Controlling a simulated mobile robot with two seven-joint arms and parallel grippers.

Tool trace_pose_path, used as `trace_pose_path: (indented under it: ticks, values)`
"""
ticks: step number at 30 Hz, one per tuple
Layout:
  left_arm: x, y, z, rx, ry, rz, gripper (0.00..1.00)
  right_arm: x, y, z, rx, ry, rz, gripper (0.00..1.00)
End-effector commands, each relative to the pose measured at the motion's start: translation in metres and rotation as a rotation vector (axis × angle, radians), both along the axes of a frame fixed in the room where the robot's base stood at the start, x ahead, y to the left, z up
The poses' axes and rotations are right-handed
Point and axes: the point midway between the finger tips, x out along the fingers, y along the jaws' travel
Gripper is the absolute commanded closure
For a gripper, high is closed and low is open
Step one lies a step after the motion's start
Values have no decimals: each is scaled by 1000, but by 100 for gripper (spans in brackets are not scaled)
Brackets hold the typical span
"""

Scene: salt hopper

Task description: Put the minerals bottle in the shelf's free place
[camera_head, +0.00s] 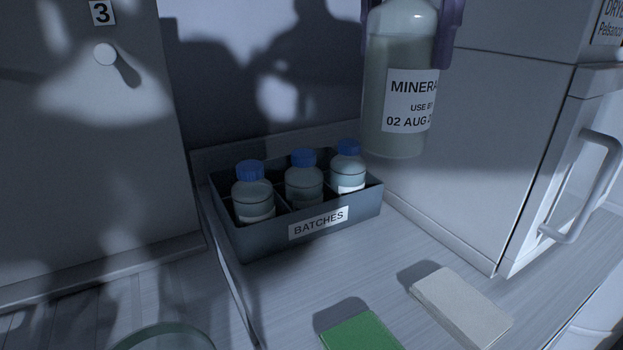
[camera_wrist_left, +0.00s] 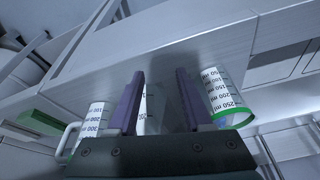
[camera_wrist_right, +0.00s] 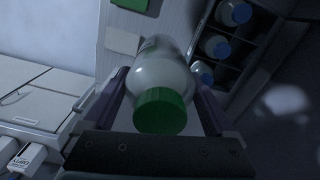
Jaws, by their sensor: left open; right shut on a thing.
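The minerals bottle (camera_head: 408,120) hangs upright at the top of the head view, above and in front of the counter. It is clear with a pale filling and a white label reading "MINERA…". My right gripper (camera_head: 405,55) is shut on it, a purple finger on each side. In the right wrist view the bottle (camera_wrist_right: 163,80) lies between the fingers, its green cap (camera_wrist_right: 160,111) towards the camera. My left gripper (camera_wrist_left: 160,80) is open, with a marked container (camera_wrist_left: 151,112) partly showing between or beyond its fingers. I cannot make out the shelf's free place.
A dark box (camera_head: 240,240) labelled BATCHES holds several blue-capped bottles on the counter. A cabinet (camera_head: 490,120) stands to the right, its handle (camera_head: 590,190) sticking out. A green block (camera_head: 362,333) and a beige block (camera_head: 460,305) lie in front. A round glass rim (camera_head: 165,335) shows at bottom left.

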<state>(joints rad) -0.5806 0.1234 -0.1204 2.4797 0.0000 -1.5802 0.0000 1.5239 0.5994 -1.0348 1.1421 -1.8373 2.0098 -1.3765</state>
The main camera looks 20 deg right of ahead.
Motion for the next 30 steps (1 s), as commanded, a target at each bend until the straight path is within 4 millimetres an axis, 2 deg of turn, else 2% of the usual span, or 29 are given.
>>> trace_pose_path:
  ticks: [7, 15, 18, 23, 30]
  values:
    - [0, 1, -23, 2, 0, -1, 50, -1, 1, -63, 3, 6, -1, 100]
    - [0, 0, -15, 1, 0, -1, 50, -1, 0, -128, 1, 5, -3, 100]
    - [0, 0, -14, 1, 0, 0, 50, -1, 0, -144, 1, 2, -2, 100]
    - [0, -1, -14, -3, -1, 2, 50, 0, 0, -156, 0, 0, -3, 100]
    - [0, -2, -13, -9, -1, 7, 50, 0, 0, -191, 0, 2, -3, 100]
